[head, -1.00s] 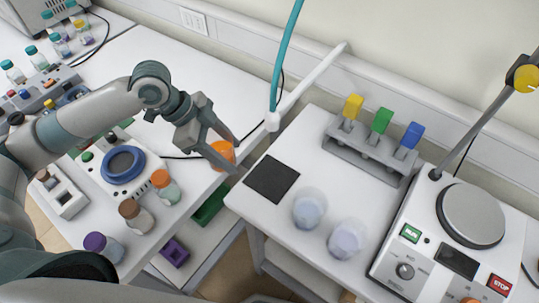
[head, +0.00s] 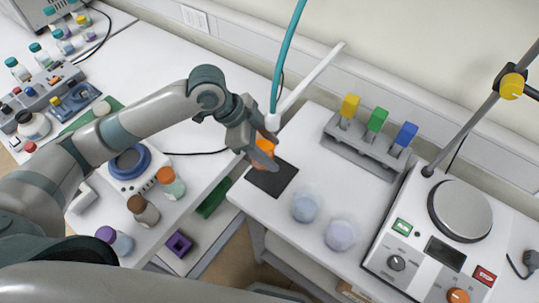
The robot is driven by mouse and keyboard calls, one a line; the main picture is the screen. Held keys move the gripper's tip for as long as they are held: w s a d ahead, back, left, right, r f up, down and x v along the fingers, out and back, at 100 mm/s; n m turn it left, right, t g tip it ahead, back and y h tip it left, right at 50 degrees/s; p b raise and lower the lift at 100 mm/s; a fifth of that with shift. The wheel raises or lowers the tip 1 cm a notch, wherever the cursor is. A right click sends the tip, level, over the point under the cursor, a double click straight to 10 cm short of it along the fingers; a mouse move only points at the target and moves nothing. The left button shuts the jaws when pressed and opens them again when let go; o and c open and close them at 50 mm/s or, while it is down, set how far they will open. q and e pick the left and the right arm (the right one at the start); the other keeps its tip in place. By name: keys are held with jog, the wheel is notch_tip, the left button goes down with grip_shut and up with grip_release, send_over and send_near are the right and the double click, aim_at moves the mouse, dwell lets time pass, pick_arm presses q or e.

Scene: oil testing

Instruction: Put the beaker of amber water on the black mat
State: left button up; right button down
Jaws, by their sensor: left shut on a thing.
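My left gripper (head: 261,155) is shut on a beaker of amber water (head: 264,149), which shows orange between and behind the fingers. The beaker is over the far left part of the black mat (head: 275,181), which lies near the left edge of the right-hand white table. The fingers hide part of the beaker and part of the mat. I cannot tell whether the beaker's base touches the mat. My right gripper is not in view.
Two clear beakers with pale contents (head: 305,207) stand right of the mat. A grey rack (head: 365,148) with yellow, green and blue blocks is behind them. A hotplate device (head: 430,235) stands at right. Capped bottles (head: 171,183) line the left table. A gap separates the tables.

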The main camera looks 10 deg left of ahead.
pick_arm(q)
notch_tip(320, 180, down, 2)
jog(key=shift+f+p, duration=0.2)
jog(key=shift+p, duration=0.5)
jog(key=shift+f, duration=0.45)
jog(key=shift+f, duration=0.15)
jog(key=o, duration=1.2)
jog(key=shift+o, duration=0.2)
